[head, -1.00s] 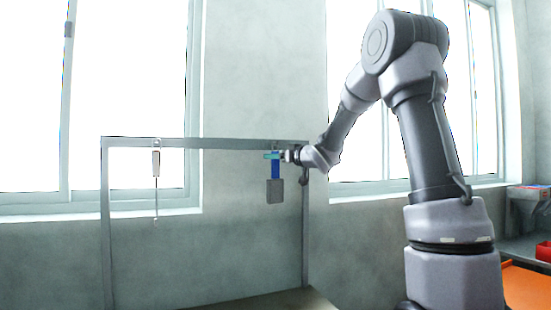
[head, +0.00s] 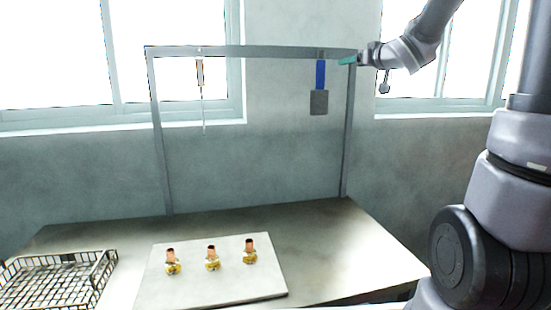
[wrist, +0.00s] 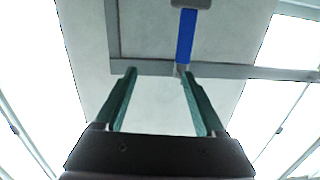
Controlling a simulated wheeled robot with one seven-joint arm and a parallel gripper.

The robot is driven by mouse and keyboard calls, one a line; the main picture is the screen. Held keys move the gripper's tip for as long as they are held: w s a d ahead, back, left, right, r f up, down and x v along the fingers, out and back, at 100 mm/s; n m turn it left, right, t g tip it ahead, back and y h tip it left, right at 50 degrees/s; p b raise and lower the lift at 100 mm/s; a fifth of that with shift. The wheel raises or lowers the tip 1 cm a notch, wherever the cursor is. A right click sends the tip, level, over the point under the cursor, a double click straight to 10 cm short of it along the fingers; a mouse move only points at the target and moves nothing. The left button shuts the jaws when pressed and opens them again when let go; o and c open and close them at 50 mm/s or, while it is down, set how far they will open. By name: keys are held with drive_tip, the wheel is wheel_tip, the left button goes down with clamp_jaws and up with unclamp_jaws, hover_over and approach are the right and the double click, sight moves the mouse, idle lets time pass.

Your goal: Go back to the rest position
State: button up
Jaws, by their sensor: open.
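My gripper (head: 348,61) is at the upper right of the head view, by the right end of the rack's top bar. In the wrist view its two teal fingers (wrist: 158,72) are spread apart with nothing between them. A tool with a blue handle and grey block (head: 319,102) hangs from the bar just left of my gripper. Its blue handle (wrist: 185,38) shows beyond the fingertips in the wrist view, apart from the fingers.
A grey metal rack (head: 250,52) stands on the table (head: 320,235). A thin tool (head: 201,75) hangs at its left. A pale board (head: 215,290) carries three copper-and-brass fittings (head: 211,258). A wire basket (head: 100,270) sits at front left. The right part of the table is clear.

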drive_tip(key=s+d+f+m+g+h, duration=0.2)
drive_tip(key=s+m+h, duration=0.1)
drive_tip(key=s, duration=0.3)
drive_tip(key=s+d+f+m+g+h, duration=0.2)
drive_tip(key=s+d+h, duration=0.1)
drive_tip(key=s, duration=0.4)
drive_tip(key=s+a+f+m+g+y, duration=0.1)
drive_tip(key=s+a+f+g+y, duration=0.1)
drive_tip(key=s, duration=0.7)
drive_tip(key=s+a+f+g+y, duration=0.1)
drive_tip(key=s+a+f+g, duration=0.2)
drive_tip(key=s, duration=0.5)
wheel_tip(320, 180, down, 2)
drive_tip(key=shift+s+a+f+m+g+y, duration=0.3)
drive_tip(key=shift+s+a+m+y, duration=0.1)
drive_tip(key=shift+a, duration=0.5)
